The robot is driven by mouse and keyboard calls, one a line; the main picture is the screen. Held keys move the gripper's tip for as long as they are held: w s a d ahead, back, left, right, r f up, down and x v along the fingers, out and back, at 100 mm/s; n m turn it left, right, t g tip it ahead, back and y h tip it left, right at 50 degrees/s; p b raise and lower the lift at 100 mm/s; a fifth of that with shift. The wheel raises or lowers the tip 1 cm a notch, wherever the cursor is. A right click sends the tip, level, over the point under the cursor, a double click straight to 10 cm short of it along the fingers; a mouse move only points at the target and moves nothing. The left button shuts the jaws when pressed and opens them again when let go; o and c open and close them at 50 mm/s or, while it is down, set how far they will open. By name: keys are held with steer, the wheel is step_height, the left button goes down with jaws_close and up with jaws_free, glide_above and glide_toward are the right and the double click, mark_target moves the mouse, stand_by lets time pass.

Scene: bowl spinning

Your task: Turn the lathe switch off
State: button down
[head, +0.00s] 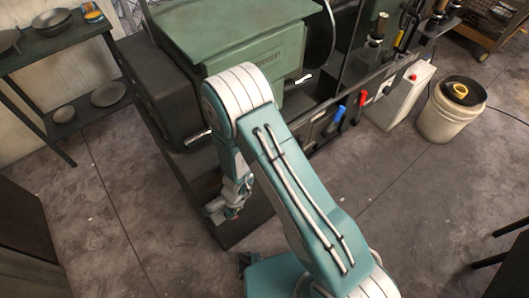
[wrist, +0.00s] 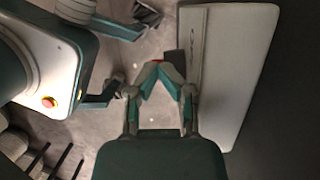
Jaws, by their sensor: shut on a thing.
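The lathe is a large green and dark machine (head: 245,45) at the top middle of the head view. My gripper (head: 231,212) hangs low beside the dark front of its base. In the wrist view my gripper (wrist: 158,70) has its fingertips drawn together around a small red part (wrist: 158,62), mostly hidden between them. A dark block sits just beyond the fingertips, against a pale panel (wrist: 228,60) with faint lettering. The red part is at the place of contact; I cannot tell for certain that it is the lathe switch, nor its position.
A blue handle (head: 338,115) and a red handle (head: 361,100) stick out along the machine's right side. A grey box with a red button (head: 412,77) and a white bucket (head: 449,122) stand further right. Shelves with bowls (head: 52,22) are at left.

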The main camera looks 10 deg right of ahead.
steer(key=shift+w+d, duration=0.45)
steer(key=shift+d, duration=0.1)
steer(key=shift+w+d+f+g+y, duration=0.15)
steer(key=shift+d+g+y, duration=0.15)
steer(key=shift+g+y, duration=0.5)
steer(key=w+d+r+y, duration=0.2)
steer(key=w+d+r, duration=0.4)
steer(key=d+r, duration=0.3)
steer(key=d+r+n+t+h, duration=0.1)
steer(key=d+r+n, duration=0.1)
steer(key=r, duration=0.7)
steer(key=d+r+n+t+h, duration=0.1)
steer(key=r+n, duration=0.2)
steer(key=r, duration=0.7)
steer(key=shift+s+d+r, duration=0.15)
steer(key=shift+s+d, duration=0.1)
steer(key=shift+d, duration=0.15)
